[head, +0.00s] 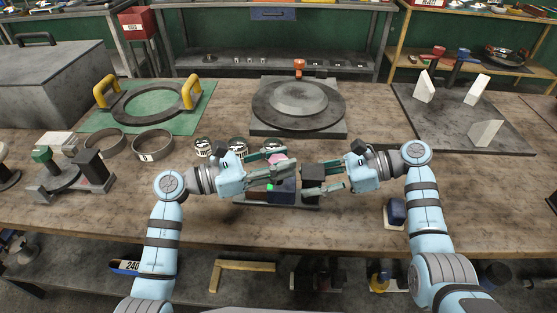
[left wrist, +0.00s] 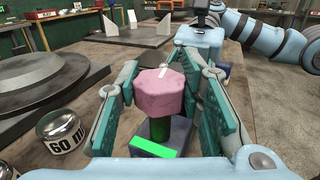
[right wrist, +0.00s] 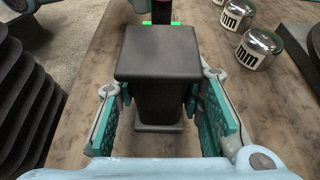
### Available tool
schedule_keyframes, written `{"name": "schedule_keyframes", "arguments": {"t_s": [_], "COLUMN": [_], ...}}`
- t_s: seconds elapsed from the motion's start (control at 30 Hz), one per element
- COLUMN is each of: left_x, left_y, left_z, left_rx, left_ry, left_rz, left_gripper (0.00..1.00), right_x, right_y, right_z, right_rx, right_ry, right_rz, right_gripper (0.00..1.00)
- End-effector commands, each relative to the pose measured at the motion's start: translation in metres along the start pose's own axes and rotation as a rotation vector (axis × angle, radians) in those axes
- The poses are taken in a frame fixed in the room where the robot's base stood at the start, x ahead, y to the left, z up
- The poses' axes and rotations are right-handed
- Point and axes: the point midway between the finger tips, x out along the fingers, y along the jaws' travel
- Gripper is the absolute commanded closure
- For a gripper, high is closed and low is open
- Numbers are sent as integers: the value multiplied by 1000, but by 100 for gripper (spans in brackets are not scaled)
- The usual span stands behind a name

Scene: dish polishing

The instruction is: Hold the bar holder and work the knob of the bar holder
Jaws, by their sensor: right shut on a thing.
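The bar holder (head: 283,190) stands on the front middle of the table, with a dark upright block (right wrist: 160,85) on its right and a pink faceted knob (left wrist: 162,92) on its left. The knob sits on a green stem above a dark body with a bright green patch. My left gripper (head: 284,164) is open, its two fingers on either side of the knob with narrow gaps showing. My right gripper (head: 325,180) is shut on the dark block, one pad against each side. The fingers partly hide the bar holder in the head view.
Several metal weights (head: 237,145) stand just behind my left gripper. A round plate on a square base (head: 298,100) is farther back. A similar device with a green knob (head: 70,175) stands at left. A dark blue block (head: 396,212) lies near my right arm.

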Motion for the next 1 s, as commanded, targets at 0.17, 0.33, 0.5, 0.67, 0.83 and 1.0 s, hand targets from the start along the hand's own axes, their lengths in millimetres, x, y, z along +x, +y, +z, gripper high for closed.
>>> {"name": "schedule_keyframes", "arguments": {"t_s": [0.17,0.33,0.5,0.67,0.83,1.0], "left_x": [0,0,0,0,0,0], "left_y": [1,1,0,0,0,0], "left_z": [0,0,0,0,0,0], "left_rx": [0,0,2,2,1,1], "left_ry": [0,0,-2,-2,-1,-1], "left_rz": [-15,-135,-165,-163,-163,-163], "left_gripper": [94,94,94,63,45,45], "right_x": [0,0,0,0,0,0], "right_y": [0,0,0,0,0,0], "right_z": [0,0,0,0,0,0], "right_rx": [1,1,0,1,1,1], "right_ry": [1,1,0,0,0,0], "right_rz": [1,1,1,1,1,1], "right_gripper": [90,90,90,90,90,90]}}
